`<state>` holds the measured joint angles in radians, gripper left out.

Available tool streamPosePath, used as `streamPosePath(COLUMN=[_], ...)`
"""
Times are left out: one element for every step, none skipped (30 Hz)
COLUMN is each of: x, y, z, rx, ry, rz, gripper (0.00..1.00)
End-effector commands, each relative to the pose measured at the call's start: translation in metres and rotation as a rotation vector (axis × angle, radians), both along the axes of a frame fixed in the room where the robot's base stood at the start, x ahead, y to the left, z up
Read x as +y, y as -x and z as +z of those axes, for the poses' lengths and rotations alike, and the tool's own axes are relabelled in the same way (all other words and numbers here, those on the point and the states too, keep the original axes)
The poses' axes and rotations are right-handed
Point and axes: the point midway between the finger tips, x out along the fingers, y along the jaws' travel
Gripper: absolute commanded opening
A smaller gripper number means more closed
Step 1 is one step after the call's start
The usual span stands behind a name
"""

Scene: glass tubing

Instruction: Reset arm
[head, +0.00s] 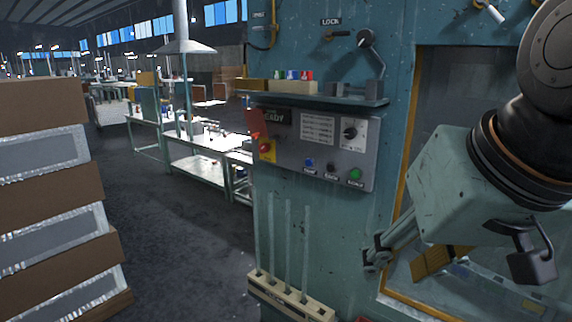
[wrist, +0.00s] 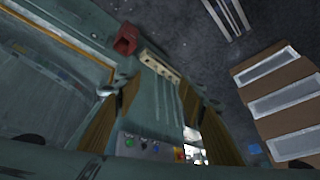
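My gripper (head: 448,262) hangs at the right of the head view, in front of the framed window of the teal machine. In the wrist view its two yellow-brown fingers stand wide apart, and the gripper (wrist: 157,100) is open with nothing seen between them. Upright glass tubes (head: 288,240) stand in a pale rack (head: 290,295) at the machine's front, left of my gripper. The tubes (wrist: 163,95) and rack (wrist: 160,65) also show beyond the fingers in the wrist view, apart from them.
A control panel (head: 312,145) with buttons and a knob is on the machine, under a shelf (head: 330,97) and a LOCK lever (head: 365,38). Stacked boxes (head: 50,195) stand at left. A red container (wrist: 125,40) is near the rack. Floor (head: 180,240) between is clear.

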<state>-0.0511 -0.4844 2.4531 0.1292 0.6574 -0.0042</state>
Motion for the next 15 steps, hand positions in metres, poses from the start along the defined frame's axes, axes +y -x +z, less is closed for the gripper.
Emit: streamPosePath(x=[-0.006,-0.010,-0.015,-0.018,-0.021,-0.026,-0.028,-0.031,-0.034,-0.036,-0.038,-0.040,-0.042,-0.043,-0.044], y=[0.015,0.024,0.036,0.045,0.054,0.064,0.071,0.077,0.085,0.090,0.095,0.100,0.103,0.106,0.108], z=[-0.004,-0.007,-0.010,-0.013,-0.015,-0.018,-0.020,-0.021,-0.023,-0.025,-0.026,-0.027,-0.028,-0.029,-0.030], rx=[0.019,0.034,0.052,0.066,0.080,0.095,0.106,0.117,0.129,0.137,0.145,0.153,0.158,0.163,0.167], ry=[0.015,0.025,0.039,0.047,0.056,0.068,0.075,0.083,0.092,0.097,0.101,0.107,0.111,0.114,0.117], rz=[0.002,0.003,0.005,0.005,0.006,0.006,0.006,0.007,0.007,0.006,0.006,0.006,0.006,0.006,0.006], gripper=[0.37,0.37,0.37,0.37,0.37,0.37,0.37,0.37,0.37,0.37,0.37,0.37,0.37,0.37,0.37])
